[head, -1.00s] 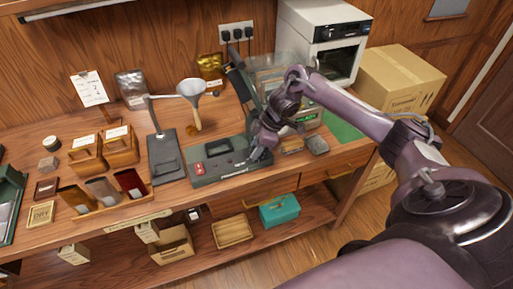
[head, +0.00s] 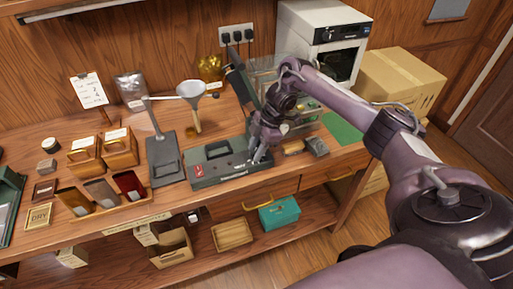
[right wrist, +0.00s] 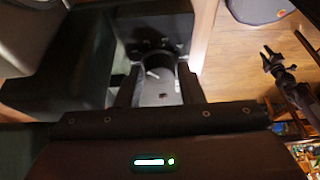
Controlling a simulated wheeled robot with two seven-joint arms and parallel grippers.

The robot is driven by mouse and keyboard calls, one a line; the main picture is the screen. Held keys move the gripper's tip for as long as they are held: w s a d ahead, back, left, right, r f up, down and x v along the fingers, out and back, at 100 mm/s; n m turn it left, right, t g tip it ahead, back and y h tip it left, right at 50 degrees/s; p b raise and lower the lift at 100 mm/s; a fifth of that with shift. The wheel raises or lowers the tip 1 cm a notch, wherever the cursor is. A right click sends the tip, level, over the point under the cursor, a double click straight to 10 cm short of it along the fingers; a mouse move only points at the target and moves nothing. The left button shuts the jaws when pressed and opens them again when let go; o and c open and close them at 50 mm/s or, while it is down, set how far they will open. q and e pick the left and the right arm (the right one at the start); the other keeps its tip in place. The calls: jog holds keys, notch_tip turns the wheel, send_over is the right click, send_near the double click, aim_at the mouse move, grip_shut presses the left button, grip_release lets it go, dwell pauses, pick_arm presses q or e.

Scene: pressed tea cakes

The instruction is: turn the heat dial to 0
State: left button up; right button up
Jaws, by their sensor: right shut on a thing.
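The heat dial (right wrist: 154,74) is a dark round knob with a pale pointer mark, seen between the fingers in the right wrist view. My right gripper (head: 259,158) is at the right end of the press base (head: 207,179), a dark grey-green unit with a red part on its front left. In the right wrist view my right gripper (right wrist: 157,88) is shut on the dial, one finger on each side. The gripper hides the dial in the head view, and I cannot read its number. My left gripper does not show in the head view.
A glass-sided case (head: 297,120) and small blocks (head: 316,146) stand close right of my right gripper. A dark flat stand (head: 165,170) is left of the base. A wooden tray with packets (head: 105,204) lies farther left. A teal box (head: 279,214) sits on the shelf below.

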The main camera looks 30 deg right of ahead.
jog(key=o, duration=1)
jog(key=shift+p+v, duration=0.85)
jog(key=shift+v, duration=3.05)
